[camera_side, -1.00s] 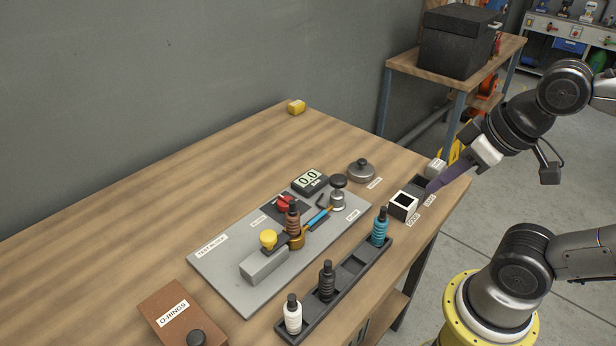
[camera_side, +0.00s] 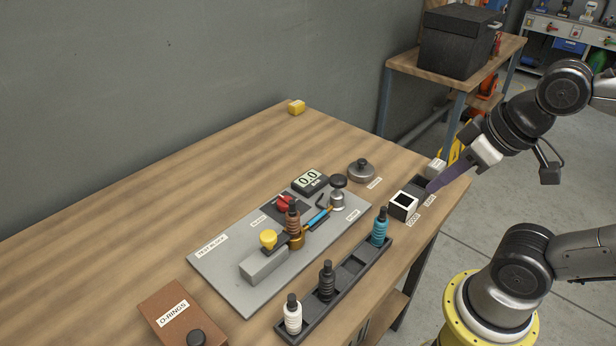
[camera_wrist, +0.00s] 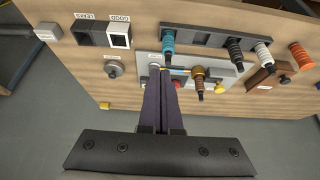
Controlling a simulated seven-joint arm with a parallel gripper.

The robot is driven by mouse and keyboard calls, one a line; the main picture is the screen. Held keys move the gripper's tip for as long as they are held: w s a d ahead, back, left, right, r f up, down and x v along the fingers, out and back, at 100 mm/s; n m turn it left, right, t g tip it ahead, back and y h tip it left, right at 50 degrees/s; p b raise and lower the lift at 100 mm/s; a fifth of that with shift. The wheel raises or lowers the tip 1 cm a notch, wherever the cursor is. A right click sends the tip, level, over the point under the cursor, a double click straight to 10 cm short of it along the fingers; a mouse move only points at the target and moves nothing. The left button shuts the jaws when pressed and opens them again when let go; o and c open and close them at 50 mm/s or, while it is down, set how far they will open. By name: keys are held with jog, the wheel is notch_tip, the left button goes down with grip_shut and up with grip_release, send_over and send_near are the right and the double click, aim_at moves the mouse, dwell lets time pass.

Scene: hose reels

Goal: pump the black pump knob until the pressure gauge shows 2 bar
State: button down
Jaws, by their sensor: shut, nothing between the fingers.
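The black pump knob (camera_side: 338,179) tops a silver pump at the far right end of the grey test block plate (camera_side: 222,276). The pressure gauge (camera_side: 310,180) behind it reads 0.0. My gripper (camera_side: 431,189) is shut and empty, its purple fingers pointing down-left, overlapping the dark bin in the side view, apart from the knob. In the wrist view my gripper (camera_wrist: 160,72) shows its fingers together, their tips overlapping the pump area and partly hiding it.
A red knob (camera_side: 285,202), a brown fitting (camera_side: 293,220) and a yellow knob (camera_side: 268,239) are on the plate. A black rack (camera_side: 334,300) holds several hose pieces in front. A white bin (camera_side: 403,206) and a round grey lidded piece (camera_side: 361,171) stand right of the pump.

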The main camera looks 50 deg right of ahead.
jog(key=w+a+r+m+t+y, duration=0.1)
jog(key=w+r+m+t, duration=0.15)
jog(key=w, duration=0.25)
jog(key=w+a+r+m+t, duration=0.1)
jog(key=w+r+m, duration=0.15)
jog(key=w, duration=0.35)
jog(key=m, duration=0.3)
send_over(342, 181)
notch_tip(342, 181, down, 3)
jog(key=shift+d+f, duration=0.1)
jog(key=shift+f, duration=0.3)
jog(key=shift+f, duration=4.4)
jog(key=shift+f, duration=0.15)
jog(key=shift+f, duration=0.25)
